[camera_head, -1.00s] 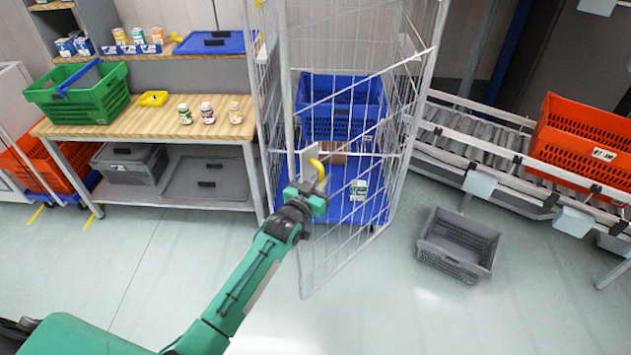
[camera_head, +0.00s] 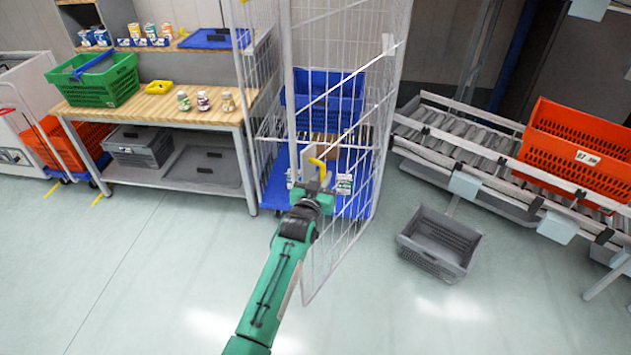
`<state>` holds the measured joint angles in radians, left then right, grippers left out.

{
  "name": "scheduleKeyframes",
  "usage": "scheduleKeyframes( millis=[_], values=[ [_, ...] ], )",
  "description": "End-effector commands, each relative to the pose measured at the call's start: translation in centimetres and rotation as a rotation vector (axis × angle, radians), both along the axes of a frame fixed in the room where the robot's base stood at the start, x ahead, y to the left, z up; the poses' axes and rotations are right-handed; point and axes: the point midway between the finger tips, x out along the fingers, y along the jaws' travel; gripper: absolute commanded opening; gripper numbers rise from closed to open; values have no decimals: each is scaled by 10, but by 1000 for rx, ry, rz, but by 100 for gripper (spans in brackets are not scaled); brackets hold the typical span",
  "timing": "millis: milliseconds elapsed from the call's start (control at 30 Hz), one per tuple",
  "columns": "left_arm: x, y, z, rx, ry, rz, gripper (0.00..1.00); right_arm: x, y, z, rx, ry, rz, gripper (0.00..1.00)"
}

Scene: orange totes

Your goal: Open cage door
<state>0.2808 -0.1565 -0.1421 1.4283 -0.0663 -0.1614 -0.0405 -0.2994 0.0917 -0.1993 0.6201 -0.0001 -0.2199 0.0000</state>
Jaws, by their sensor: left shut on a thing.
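The cage door (camera_head: 343,215) is a tall wire mesh panel on the front of a wire cage (camera_head: 246,75). It stands partly open, angled out toward me, with its free edge at the left and its other side by the right cage post. My left gripper (camera_head: 313,180) is shut at the free edge, by a light plate and a yellow curved handle (camera_head: 318,162). The fingertips are too small to see the exact grip. Inside the cage are a blue crate (camera_head: 325,95) and a blue base. My right gripper is not in view.
A wooden bench (camera_head: 150,108) with a green basket (camera_head: 105,82) and several jars stands left of the cage. A grey crate (camera_head: 438,245) lies on the floor to the right. A roller conveyor (camera_head: 460,140) carries an orange tote (camera_head: 575,150). The floor in front is clear.

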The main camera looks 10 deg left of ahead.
Motion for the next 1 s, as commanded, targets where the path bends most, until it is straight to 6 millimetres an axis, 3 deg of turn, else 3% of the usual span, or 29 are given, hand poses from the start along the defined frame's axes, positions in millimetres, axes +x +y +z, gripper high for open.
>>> scheduleKeyframes(
  millis=[300, 500, 533, 1000],
  values=[
    [3, -5, 5, -2, -9, 0, 0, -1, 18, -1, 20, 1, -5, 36],
    [3, -5, 6, -3, -10, -1, 0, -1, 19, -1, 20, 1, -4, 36],
    [3, -5, 6, -3, -11, -1, 18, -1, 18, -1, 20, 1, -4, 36],
    [-3, -3, 1, -2, -4, 0, 19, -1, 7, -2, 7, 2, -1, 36]
  ],
)
